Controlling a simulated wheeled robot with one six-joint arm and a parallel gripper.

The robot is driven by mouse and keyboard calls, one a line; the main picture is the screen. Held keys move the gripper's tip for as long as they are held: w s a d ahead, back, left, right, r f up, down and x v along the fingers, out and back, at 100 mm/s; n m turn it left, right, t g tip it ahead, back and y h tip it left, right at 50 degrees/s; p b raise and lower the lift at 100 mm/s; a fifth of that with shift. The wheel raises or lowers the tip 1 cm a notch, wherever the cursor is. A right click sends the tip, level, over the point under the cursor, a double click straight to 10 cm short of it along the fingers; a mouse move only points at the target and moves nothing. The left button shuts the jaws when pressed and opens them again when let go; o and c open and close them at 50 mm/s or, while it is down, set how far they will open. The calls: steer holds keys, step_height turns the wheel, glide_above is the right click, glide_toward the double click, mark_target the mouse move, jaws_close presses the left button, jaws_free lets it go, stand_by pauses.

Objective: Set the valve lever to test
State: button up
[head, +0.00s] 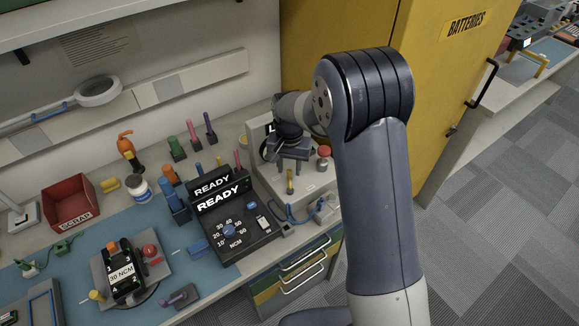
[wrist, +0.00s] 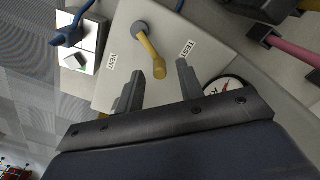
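The valve lever (wrist: 152,58) is a yellow handle on a round grey pivot, mounted on a pale panel (wrist: 206,45). In the wrist view it points toward my gripper, between a TEST label (wrist: 187,49) on the right and another small label (wrist: 112,60) on the left, too small to read surely. My gripper (wrist: 160,72) is open, with one finger on each side of the lever's free end. I see gaps and no clear contact. In the head view, the lever (head: 290,182) shows just below my gripper (head: 294,168).
A round gauge (wrist: 226,86) is partly hidden beside the right finger. A red knob (head: 323,153) stands right of my gripper. A torque tester (head: 234,226) reading READY and a blue hose (head: 298,217) are in front. A yellow batteries cabinet (head: 440,75) rises at the right.

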steer(key=shift+f, duration=0.65)
steer(key=shift+c, duration=0.6)
jaws_close()
